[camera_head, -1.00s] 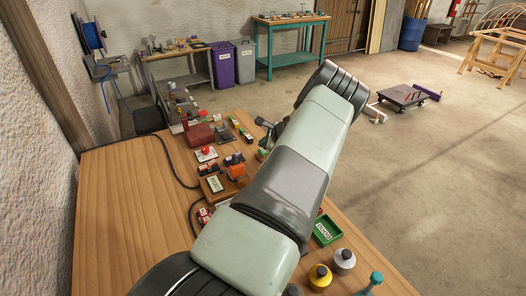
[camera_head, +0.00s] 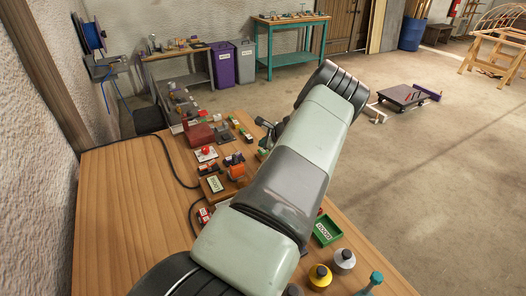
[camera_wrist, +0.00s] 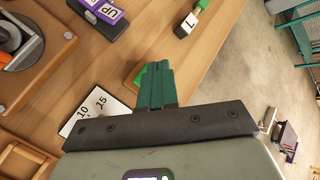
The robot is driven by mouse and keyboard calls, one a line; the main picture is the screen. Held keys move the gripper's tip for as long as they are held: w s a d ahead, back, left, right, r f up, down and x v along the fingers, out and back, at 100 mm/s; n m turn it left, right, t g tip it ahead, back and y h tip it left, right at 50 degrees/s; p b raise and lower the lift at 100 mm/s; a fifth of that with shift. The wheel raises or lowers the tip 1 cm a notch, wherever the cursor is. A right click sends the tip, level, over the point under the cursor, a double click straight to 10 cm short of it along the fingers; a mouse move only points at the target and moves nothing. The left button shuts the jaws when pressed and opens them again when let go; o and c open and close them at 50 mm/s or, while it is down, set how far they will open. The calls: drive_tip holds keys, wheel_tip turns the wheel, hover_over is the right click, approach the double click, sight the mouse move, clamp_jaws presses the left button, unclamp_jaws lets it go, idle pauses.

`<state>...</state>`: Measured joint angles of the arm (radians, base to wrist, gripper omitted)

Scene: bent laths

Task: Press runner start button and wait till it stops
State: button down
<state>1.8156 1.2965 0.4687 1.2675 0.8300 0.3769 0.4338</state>
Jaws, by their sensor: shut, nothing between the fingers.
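My gripper (camera_wrist: 160,84) is shut and empty in the wrist view, its teal fingers together above the wooden bench top. A bright green part (camera_wrist: 140,76) shows just behind and left of the fingertips; I cannot tell whether it is the start button or whether the fingers touch it. A white card (camera_wrist: 98,117) marked 10 and 15 lies left of the fingers. In the head view my arm hides most of the gripper and the spot below it. I cannot make out which device is the runner.
A wooden block with an orange part (camera_head: 236,172) and a red button on a white plate (camera_head: 206,153) stand left of my arm. A purple block marked UP (camera_wrist: 103,12) lies near the wrist view's top. A green tray (camera_head: 326,231) is right of the arm. The bench's left side is clear.

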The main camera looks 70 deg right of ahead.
drive_tip(key=shift+f, duration=0.1)
idle(0.7)
drive_tip(key=shift+f, duration=0.35)
